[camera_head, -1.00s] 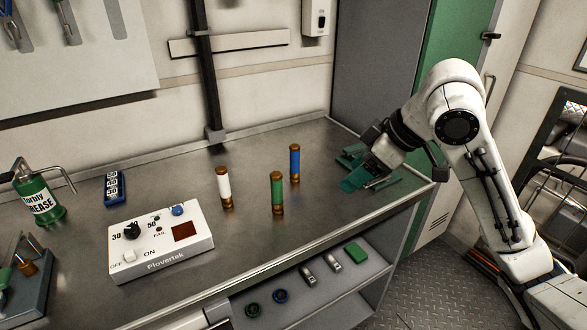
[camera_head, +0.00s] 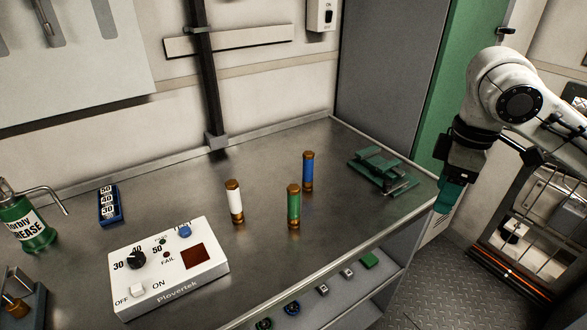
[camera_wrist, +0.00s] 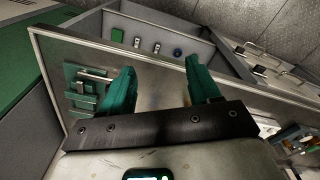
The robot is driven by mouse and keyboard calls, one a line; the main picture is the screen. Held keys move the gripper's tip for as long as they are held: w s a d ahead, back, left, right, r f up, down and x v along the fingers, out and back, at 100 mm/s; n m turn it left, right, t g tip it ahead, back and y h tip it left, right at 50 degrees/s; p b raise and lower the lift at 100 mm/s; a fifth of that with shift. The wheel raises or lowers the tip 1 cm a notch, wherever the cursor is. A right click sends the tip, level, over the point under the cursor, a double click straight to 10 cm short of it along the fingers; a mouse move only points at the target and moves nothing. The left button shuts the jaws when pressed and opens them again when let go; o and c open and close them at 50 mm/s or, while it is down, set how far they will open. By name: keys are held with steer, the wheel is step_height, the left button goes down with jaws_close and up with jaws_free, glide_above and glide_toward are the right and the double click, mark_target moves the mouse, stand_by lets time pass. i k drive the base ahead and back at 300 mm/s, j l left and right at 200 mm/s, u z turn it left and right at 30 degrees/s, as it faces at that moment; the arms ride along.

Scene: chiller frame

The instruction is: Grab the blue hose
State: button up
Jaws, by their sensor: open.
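The blue hose (camera_head: 308,171) is a short upright tube with brass ends, standing on the metal bench. A green hose (camera_head: 294,207) stands just in front of it, and a white hose (camera_head: 235,202) stands to the left. My gripper (camera_head: 449,196) has green fingers and hangs beyond the bench's right edge, well apart from the hoses. In the wrist view my gripper (camera_wrist: 158,70) shows its two fingers spread with nothing between them. I cannot make out the blue hose in the wrist view.
A green fixture (camera_head: 377,169) sits on the bench's right end, between the hoses and my gripper. A white control box (camera_head: 168,268) lies front left. A grease can (camera_head: 32,222) and blue number block (camera_head: 109,205) stand further left. An open shelf (camera_head: 352,290) is below the bench.

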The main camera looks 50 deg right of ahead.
mark_target(308, 156)
steer(key=i, duration=1.15)
